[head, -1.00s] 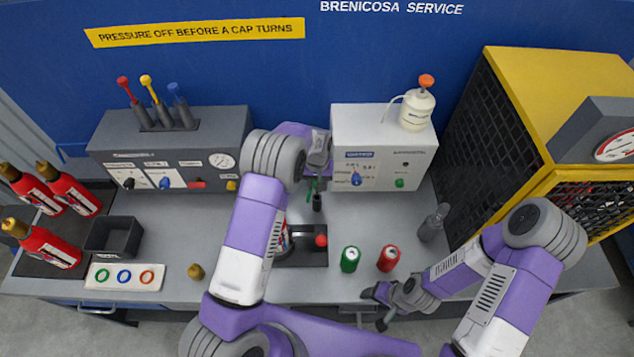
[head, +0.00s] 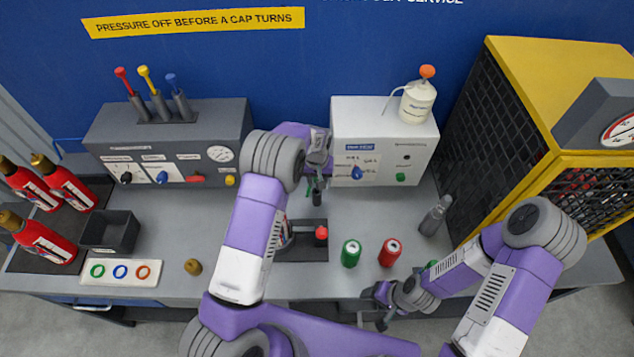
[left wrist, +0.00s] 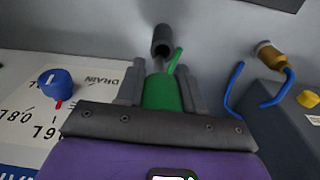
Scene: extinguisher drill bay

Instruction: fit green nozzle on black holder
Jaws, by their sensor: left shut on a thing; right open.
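My left gripper (left wrist: 163,88) is shut on the green nozzle (left wrist: 162,92), whose thin green lever sticks out beside it. The black holder (left wrist: 161,42), a short dark cylinder, shows just beyond the nozzle's end, with a small gap in the picture. In the head view the black holder (head: 317,194) shows just below my left gripper (head: 318,168). Only a little of the green nozzle (head: 309,188) shows there; my arm and gripper hide the rest. My right gripper (head: 376,308) is open and empty at the bench's front edge.
A white box (head: 385,150) and a grey control box (head: 170,148) stand behind. A green can (head: 351,253) and a red can (head: 389,252) stand front right of the holder. A black base with a red knob (head: 321,233) lies nearer. A brass fitting (left wrist: 268,53) shows beside the nozzle.

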